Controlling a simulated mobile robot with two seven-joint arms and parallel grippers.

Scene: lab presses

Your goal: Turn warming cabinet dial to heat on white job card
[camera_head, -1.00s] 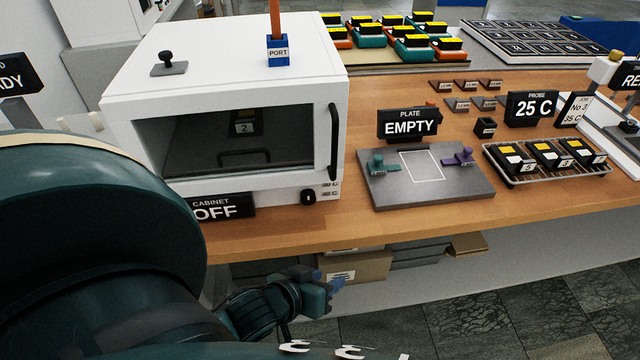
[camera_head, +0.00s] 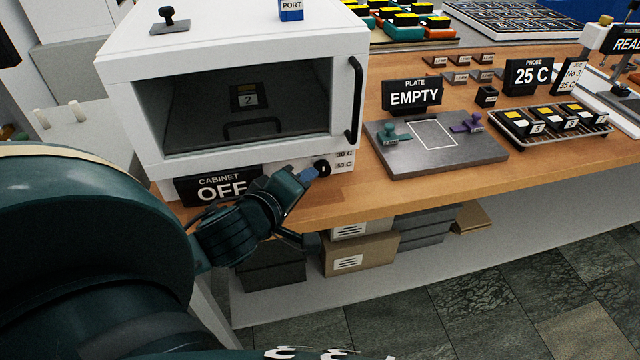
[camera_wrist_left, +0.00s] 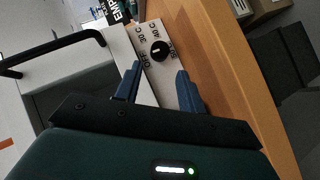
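The warming cabinet (camera_head: 130,95) is a white box with a dark window; its display (camera_head: 218,188) reads OFF. Its black dial (camera_head: 321,168) is at the front's lower right; it also shows in the left wrist view (camera_wrist_left: 160,50), ringed by printed labels including OFF, 30 C and 40 C. The dial's white mark is too small to read surely. The white job card (camera_head: 571,76) at the right reads No 3 and 35 C, partly cut by its angle. My left gripper (camera_head: 310,174) is just in front of the dial, its blue fingers (camera_wrist_left: 158,82) open and apart from it. My right gripper is out of view.
A vertical black door handle (camera_head: 355,100) stands out just above the dial. A grey plate (camera_head: 440,155) with an EMPTY sign (camera_head: 413,95) lies to the right, beside a rack (camera_head: 520,143) of sample blocks. Boxes (camera_head: 360,255) sit below the wooden bench.

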